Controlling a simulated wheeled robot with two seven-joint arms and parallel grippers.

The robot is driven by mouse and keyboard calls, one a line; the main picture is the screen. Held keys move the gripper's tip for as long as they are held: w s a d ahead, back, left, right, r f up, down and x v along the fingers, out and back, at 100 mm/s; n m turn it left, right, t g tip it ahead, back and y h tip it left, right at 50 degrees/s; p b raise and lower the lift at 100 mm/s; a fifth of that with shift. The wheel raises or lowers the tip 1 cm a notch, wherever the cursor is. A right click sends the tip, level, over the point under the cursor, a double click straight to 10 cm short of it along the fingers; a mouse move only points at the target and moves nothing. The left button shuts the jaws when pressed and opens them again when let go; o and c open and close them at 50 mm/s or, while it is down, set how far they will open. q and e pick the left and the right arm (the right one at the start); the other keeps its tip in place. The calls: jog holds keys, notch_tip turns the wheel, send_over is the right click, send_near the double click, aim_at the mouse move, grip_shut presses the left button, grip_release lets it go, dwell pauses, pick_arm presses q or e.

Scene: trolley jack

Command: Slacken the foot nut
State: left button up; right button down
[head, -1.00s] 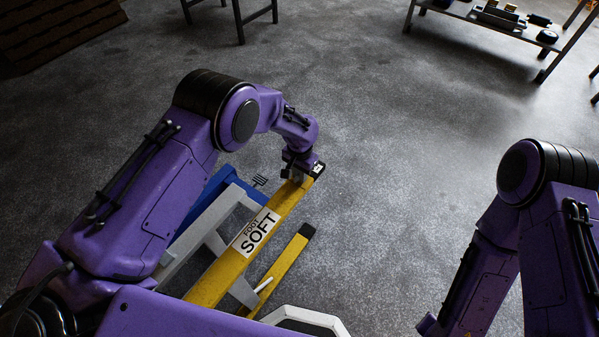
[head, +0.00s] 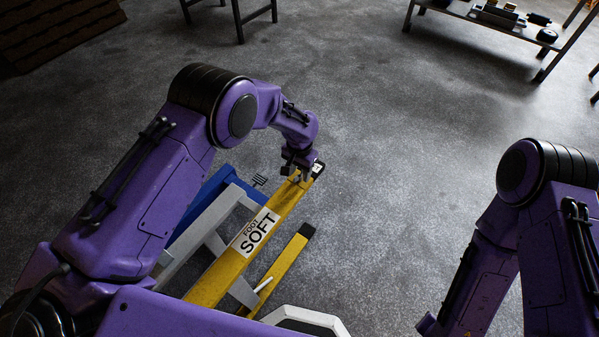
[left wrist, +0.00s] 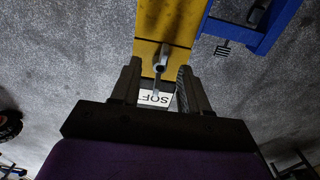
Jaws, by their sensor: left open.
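The yellow beam (head: 222,273) carries a label reading "FOOT SOFT" and runs up to the right to a dark end cap. My left gripper (head: 299,178) is over the beam's far end. In the left wrist view, my left gripper (left wrist: 160,72) is open, its two dark fingers on either side of a small grey metal fitting (left wrist: 161,66) on the yellow beam (left wrist: 150,22). This fitting looks like the foot nut with a thin rod. I cannot tell whether the fingers touch it. My right gripper is outside the frames; only its arm shows.
A second, shorter yellow leg (head: 283,262) lies beside the beam. A blue frame part (head: 213,190) and a grey strut (head: 205,225) stand to its left. Open floor lies right of the jack. A bench with tools (head: 500,25) is far back right.

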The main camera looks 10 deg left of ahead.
aim_at(300, 176)
pick_arm(q)
notch_tip(300, 176, up, 9)
jog(key=shift+r, duration=0.15)
dwell(0.4)
